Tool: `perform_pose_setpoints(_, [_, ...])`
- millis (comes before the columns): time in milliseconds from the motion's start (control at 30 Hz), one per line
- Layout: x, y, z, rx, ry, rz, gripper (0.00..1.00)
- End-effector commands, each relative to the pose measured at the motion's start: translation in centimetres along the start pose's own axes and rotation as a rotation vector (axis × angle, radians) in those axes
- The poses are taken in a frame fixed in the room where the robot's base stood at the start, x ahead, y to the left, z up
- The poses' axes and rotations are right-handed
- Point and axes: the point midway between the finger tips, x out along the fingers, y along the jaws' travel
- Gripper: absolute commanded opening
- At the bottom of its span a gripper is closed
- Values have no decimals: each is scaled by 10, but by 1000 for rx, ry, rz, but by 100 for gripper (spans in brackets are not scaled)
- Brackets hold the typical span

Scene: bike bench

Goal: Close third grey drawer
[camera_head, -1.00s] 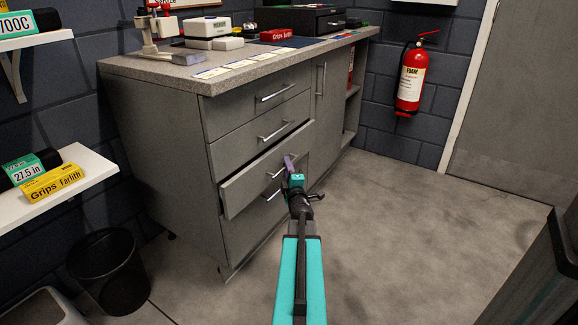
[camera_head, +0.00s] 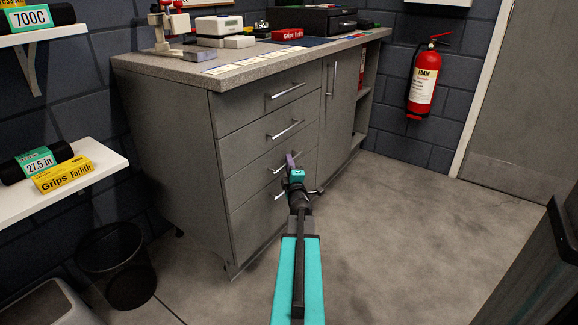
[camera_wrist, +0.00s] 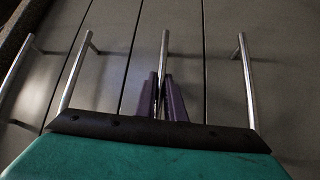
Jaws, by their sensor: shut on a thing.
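The third grey drawer (camera_head: 248,185) is in the grey cabinet, third from the top. Its front looks flush with the drawers above and below. Its silver bar handle (camera_wrist: 164,50) runs between my gripper's purple fingers in the wrist view. My gripper (camera_head: 291,161) is at this handle in the head view, shut on it. The fingers (camera_wrist: 162,97) sit on either side of the bar and hide its lower part.
The second drawer (camera_head: 245,145) is shut above. The fourth drawer's handle (camera_wrist: 246,80) is close beside my gripper. A black bin (camera_head: 115,262) stands left of the cabinet. A fire extinguisher (camera_head: 423,85) hangs on the wall. The floor at right is clear.

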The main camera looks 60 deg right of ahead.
Motion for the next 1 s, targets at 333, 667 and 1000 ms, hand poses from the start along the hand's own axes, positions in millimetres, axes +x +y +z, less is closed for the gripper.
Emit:
perform_pose_setpoints(333, [4, 2, 7, -1, -6, 3, 0])
perform_pose_setpoints(667, [4, 2, 11, -3, -10, 3, 17])
perform_pose_setpoints(1000, [-11, 2, 12, -3, -13, 1, 17])
